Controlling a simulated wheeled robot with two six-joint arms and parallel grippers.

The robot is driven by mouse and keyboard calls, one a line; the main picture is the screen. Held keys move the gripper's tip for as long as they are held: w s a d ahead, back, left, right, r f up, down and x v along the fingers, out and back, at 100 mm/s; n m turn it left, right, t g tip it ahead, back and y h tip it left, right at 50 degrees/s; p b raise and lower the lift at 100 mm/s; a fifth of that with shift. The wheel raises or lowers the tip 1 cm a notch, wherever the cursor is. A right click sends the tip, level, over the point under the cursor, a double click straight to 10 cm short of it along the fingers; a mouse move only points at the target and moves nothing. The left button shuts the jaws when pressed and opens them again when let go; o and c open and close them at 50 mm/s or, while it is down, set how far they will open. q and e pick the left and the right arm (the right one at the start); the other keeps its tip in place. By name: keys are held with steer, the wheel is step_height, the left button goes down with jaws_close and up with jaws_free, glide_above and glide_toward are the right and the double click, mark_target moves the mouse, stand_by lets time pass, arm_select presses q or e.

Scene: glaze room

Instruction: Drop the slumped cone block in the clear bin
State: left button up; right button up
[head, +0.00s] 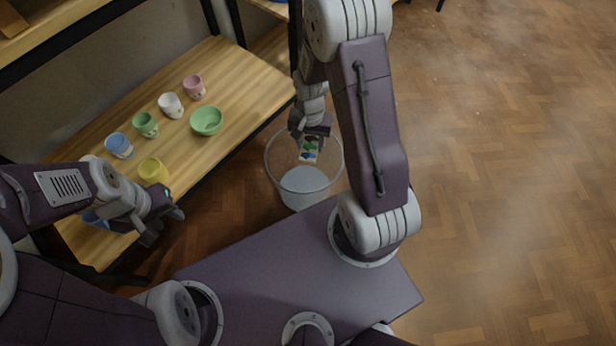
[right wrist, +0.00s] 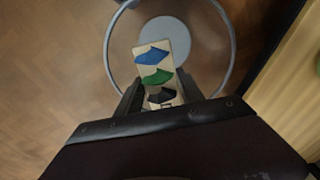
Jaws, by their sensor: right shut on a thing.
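The slumped cone block (head: 309,150) is a pale slab with blue, green and black slumped shapes on it. My right gripper (head: 310,135) is shut on it and holds it over the mouth of the clear bin (head: 305,188). In the right wrist view the block (right wrist: 154,62) sits between the fingers of my right gripper (right wrist: 157,92), with the round bin rim (right wrist: 231,45) around and beyond it. The bin stands on the floor and its pale bottom shows no contents. My left gripper (head: 163,222) is open and empty near the front of the shelf.
The parquet floor on the right (head: 510,180) is clear.

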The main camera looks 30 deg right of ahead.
step_height(320, 180, down, 6)
steer(key=b, duration=0.6)
steer(key=shift+r, duration=0.2)
steer(key=o, duration=1.5)
steer(key=shift+r, duration=0.15)
step_height(320, 180, up, 9)
steer(key=p, duration=0.7)
